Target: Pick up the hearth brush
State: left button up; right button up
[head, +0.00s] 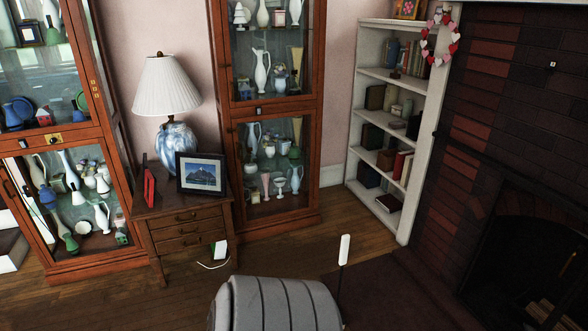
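I cannot clearly identify a hearth brush in the head view. A slim upright object with a white top on a thin dark rod (344,249) stands near the hearth at lower centre. Its lower end is hard to make out beside a grey rounded form, so I cannot tell whether it is the brush. Neither of my grippers shows in this view.
A grey ribbed rounded form (285,305) fills the bottom centre. A brick fireplace (470,130) is at right, with a dark hearth slab (395,290). Behind are a white bookshelf (404,225), glass cabinets and a wooden side table (160,215). Wooden floor between is mostly clear.

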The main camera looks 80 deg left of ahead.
aim_at(344, 241)
jog(key=u, duration=2.2)
jog(key=i+z, duration=0.15)
jog(key=i, duration=0.3)
jog(key=i+j+z, duration=0.15)
jog(key=i, duration=0.3)
